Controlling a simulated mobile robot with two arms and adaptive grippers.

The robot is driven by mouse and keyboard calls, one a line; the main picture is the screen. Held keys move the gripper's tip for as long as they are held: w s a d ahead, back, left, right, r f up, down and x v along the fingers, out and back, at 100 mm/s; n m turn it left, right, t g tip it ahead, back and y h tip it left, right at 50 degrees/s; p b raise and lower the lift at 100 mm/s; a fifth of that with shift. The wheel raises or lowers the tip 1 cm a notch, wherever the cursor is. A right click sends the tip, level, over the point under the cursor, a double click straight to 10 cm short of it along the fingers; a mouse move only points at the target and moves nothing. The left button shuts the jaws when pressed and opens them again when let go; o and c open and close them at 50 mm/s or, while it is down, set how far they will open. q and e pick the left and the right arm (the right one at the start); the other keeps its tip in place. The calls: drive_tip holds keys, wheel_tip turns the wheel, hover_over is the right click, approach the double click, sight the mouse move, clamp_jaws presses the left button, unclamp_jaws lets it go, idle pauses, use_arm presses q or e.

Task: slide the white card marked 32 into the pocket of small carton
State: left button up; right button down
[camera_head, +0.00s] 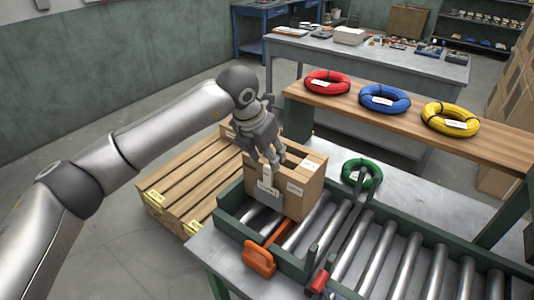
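The small carton (312,192) is an open-topped brown box standing on the near left end of the roller conveyor. White labels (295,189) are on its sides. A grey-white pocket (269,196) is on its face toward the left. My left gripper (271,168) comes down from above, with its fingers at the carton's near left edge, just over the pocket. A small pale piece, possibly the white card, shows at the fingertips; its marking cannot be read. The fingers hide how it sits and whether they grip it. My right gripper is not in view.
A wooden pallet (190,178) lies left of the conveyor (350,240). An orange handle (259,259) and a red-tipped lever (319,281) are at its near side. A green coil (361,173) lies behind; red (327,82), blue (384,99) and yellow (450,119) coils lie on a shelf.

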use_arm(q)
drive_tip(key=v, duration=1.2)
drive_tip(key=shift+w, duration=0.1)
